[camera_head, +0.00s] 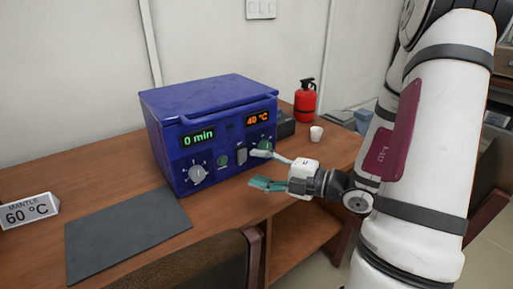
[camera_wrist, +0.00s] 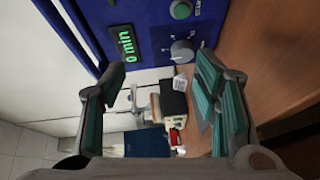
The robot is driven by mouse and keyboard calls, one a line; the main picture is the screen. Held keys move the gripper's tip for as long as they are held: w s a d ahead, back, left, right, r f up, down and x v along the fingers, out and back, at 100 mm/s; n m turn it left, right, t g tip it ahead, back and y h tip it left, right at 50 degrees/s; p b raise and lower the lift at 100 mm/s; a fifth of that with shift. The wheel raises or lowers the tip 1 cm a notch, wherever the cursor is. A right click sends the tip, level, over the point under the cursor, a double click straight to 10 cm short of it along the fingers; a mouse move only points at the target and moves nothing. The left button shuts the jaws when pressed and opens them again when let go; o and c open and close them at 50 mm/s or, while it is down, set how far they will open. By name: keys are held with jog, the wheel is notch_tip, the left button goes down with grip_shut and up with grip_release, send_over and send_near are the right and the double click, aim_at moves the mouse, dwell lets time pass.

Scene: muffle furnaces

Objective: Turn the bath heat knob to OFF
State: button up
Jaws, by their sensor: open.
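The blue bath unit (camera_head: 210,98) stands on the wooden desk with a green "0 min" display and an orange "40 °C" display. A pale round knob (camera_head: 197,175) sits below "0 min"; it also shows in the wrist view (camera_wrist: 182,52) with a scale around it. Under "40 °C" a green round control (camera_head: 265,145) is partly hidden by my upper finger. I cannot read which knob is bath heat. My gripper (camera_head: 266,169) is open and empty before the panel's right part; its fingers also show in the wrist view (camera_wrist: 158,92). Touching cannot be told.
A dark grey mat (camera_head: 128,232) and a "MANTLE 60 °C" sign (camera_head: 30,210) lie left on the desk. A white cup (camera_head: 316,133) and a red extinguisher (camera_head: 305,101) stand right, behind my gripper. A chair back (camera_head: 215,268) rises at the front edge.

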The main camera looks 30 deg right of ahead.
aim_at(267, 149)
jog(key=d+f+m+t+h, duration=0.1)
jog(key=d+m+h, duration=0.1)
jog(key=d+m, duration=0.2)
jog(key=s+d+f+m+t+h, duration=0.1)
jog(key=d+f+m+h, duration=0.1)
jog(key=d+m+h, duration=0.1)
jog(key=d+f+m+t+h, duration=0.1)
jog(key=d+f+m+h, duration=0.1)
jog(key=d+m, duration=0.3)
jog(key=shift+s+f+h, duration=0.15)
jog(key=shift+s+h, duration=0.15)
jog(key=shift+h, duration=0.1)
jog(key=w+b, duration=0.1)
jog(key=w, duration=0.3)
jog(key=w+b, duration=0.1)
jog(key=w, duration=0.4)
jog(key=w+b, duration=0.1)
jog(key=w, duration=0.3)
jog(key=shift+w+a, duration=0.25)
jog(key=shift+w, duration=0.05)
jog(key=c, duration=1.1)
